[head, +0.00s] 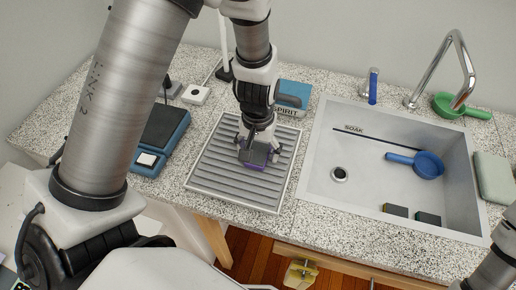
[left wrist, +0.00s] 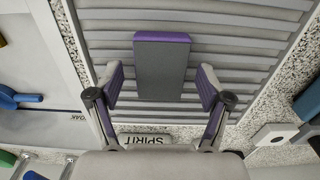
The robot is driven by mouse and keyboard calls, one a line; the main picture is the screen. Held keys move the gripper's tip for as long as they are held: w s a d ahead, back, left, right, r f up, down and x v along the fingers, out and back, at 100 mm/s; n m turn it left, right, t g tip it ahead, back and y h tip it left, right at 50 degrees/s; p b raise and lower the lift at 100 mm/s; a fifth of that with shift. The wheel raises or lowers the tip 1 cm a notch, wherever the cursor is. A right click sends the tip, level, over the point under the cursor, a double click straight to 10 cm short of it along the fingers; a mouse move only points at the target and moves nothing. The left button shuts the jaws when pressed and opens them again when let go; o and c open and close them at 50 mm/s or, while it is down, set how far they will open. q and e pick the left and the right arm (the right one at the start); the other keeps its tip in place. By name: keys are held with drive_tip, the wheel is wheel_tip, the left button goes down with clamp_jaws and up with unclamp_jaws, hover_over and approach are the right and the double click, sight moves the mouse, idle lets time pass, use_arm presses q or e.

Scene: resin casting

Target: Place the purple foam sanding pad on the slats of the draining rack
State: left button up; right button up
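The purple foam sanding pad (head: 256,160), with a dark grey face and purple edge, appears to lie flat on the slats of the draining rack (head: 215,178). In the left wrist view the pad (left wrist: 162,70) is over the grey slats of the rack (left wrist: 258,60). My left gripper (head: 258,148) points down at the pad. Its fingers (left wrist: 161,84) stand on either side of the pad, with a visible gap on each side, so it is open. My right gripper is out of view; part of my right arm shows at the lower right.
A sink (head: 360,190) with a blue strainer-like pan (head: 428,165) and two dark blocks is right of the rack. A blue scale (head: 160,140) stands left. A blue SPIRIT container (head: 293,93) is behind the rack. A green pan (head: 448,105) sits behind the sink.

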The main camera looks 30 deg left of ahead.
sight(258, 153)
use_arm(q)
drive_tip(key=shift+r, duration=0.55)
wheel_tip(258, 153, up, 11)
drive_tip(key=shift+r+p, duration=0.2)
drive_tip(key=shift+p, duration=0.25)
drive_tip(key=shift+s+f, duration=0.1)
